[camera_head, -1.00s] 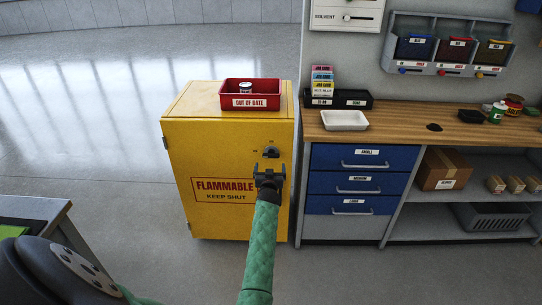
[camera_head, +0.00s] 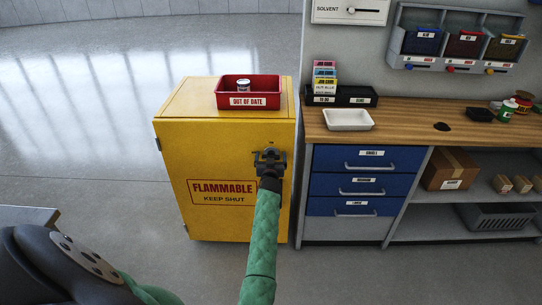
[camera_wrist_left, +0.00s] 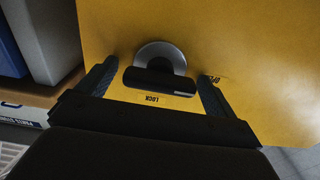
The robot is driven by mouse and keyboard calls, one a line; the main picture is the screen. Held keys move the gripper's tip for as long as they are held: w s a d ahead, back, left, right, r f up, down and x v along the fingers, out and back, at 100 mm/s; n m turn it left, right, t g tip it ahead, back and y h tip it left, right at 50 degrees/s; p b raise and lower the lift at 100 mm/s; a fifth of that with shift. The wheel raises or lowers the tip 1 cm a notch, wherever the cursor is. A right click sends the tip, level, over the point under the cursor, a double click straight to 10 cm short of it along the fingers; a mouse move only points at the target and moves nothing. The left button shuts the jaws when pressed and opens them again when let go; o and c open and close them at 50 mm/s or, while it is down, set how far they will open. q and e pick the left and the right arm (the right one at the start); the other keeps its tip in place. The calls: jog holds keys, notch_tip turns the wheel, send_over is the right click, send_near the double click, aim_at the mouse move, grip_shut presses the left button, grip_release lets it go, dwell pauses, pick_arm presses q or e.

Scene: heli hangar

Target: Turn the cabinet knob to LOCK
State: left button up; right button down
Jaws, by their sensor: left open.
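The yellow cabinet (camera_head: 176,160) stands left of the workbench, with "FLAMMABLE KEEP SHUT" on its front. My left gripper (camera_head: 270,155) is at the upper right of that front and largely hides the knob there. In the left wrist view the knob (camera_wrist_left: 158,76) is a dark bar on a round silver disc. The open fingers (camera_wrist_left: 157,72) are on either side of the bar, with gaps visible. The bar lies crosswise, with a pale mark near its right end. "LOCK" (camera_wrist_left: 152,99) reads upside down below it; a partly hidden label is beside the right finger.
A red "OUT OF DATE" tray (camera_head: 248,101) with a small jar (camera_head: 243,85) sits on the cabinet. The workbench (camera_head: 400,127) with blue drawers (camera_head: 335,183) stands close on the right. Open floor (camera_head: 80,120) lies to the left.

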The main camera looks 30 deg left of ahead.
pick_arm(q)
jog(key=shift+s+d+r, duration=0.1)
jog(key=shift+r, duration=0.1)
jog(key=shift+c, duration=0.8)
jog(key=shift+f, duration=0.1)
jog(key=c, duration=0.8)
pick_arm(e)
jog(key=shift+s+d+f, duration=0.2)
jog(key=shift+s+f, duration=0.3)
jog(key=shift+s, duration=0.3)
jog(key=shift+w, duration=0.1)
